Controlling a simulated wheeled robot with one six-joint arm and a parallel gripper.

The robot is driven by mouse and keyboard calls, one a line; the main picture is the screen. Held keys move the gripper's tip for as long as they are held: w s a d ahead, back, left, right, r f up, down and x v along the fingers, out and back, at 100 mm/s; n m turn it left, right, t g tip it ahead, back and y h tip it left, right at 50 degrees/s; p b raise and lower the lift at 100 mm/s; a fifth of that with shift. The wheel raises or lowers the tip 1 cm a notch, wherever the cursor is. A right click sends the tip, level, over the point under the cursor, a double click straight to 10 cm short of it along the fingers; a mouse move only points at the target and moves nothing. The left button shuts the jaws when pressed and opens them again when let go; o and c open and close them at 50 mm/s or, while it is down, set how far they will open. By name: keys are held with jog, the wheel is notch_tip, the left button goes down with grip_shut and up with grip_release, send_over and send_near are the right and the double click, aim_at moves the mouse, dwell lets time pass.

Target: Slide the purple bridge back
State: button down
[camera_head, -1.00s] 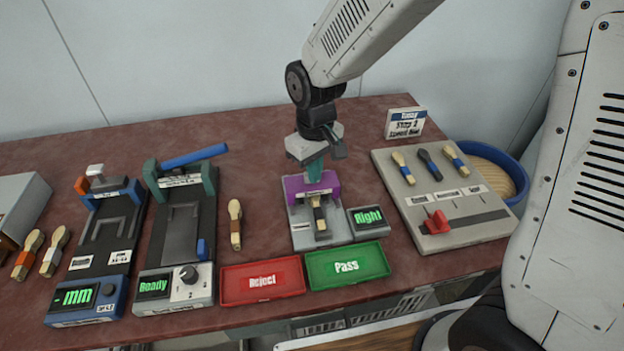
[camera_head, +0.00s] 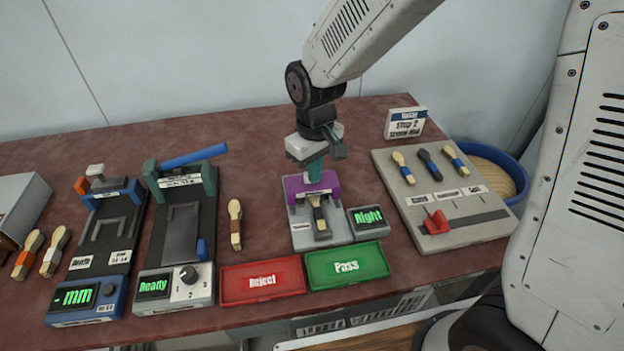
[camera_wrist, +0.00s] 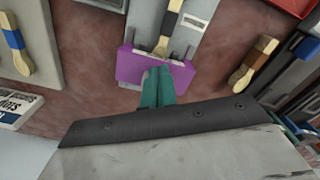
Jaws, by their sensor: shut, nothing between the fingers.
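The purple bridge (camera_head: 312,187) spans the grey plate (camera_head: 302,232) of a small fixture in the middle of the table. A dark-banded wooden spoon (camera_head: 319,213) lies on the plate, its far end under the bridge. My gripper (camera_head: 315,172) points down at the bridge, its green fingers shut and empty. In the wrist view the bridge (camera_wrist: 140,66) has the closed fingertips (camera_wrist: 167,72) at its edge; whether they touch it I cannot tell. The display (camera_head: 368,217) beside the fixture reads "Right".
A red Reject tray (camera_head: 262,296) and a green Pass tray (camera_head: 347,281) lie in front. Two press-like devices and loose spoons stand to the left. A grey board (camera_head: 440,225) with several spoons and a red lever (camera_head: 437,221) stands right. A small sign (camera_head: 404,123) stands behind.

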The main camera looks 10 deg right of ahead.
jog(key=shift+f, duration=0.1)
jog(key=shift+f, duration=1)
jog(key=shift+w, duration=0.1)
jog(key=shift+w, duration=2.5)
jog(key=shift+s, duration=0.6)
jog(key=shift+r, duration=3.5)
jog(key=shift+s, duration=0.1)
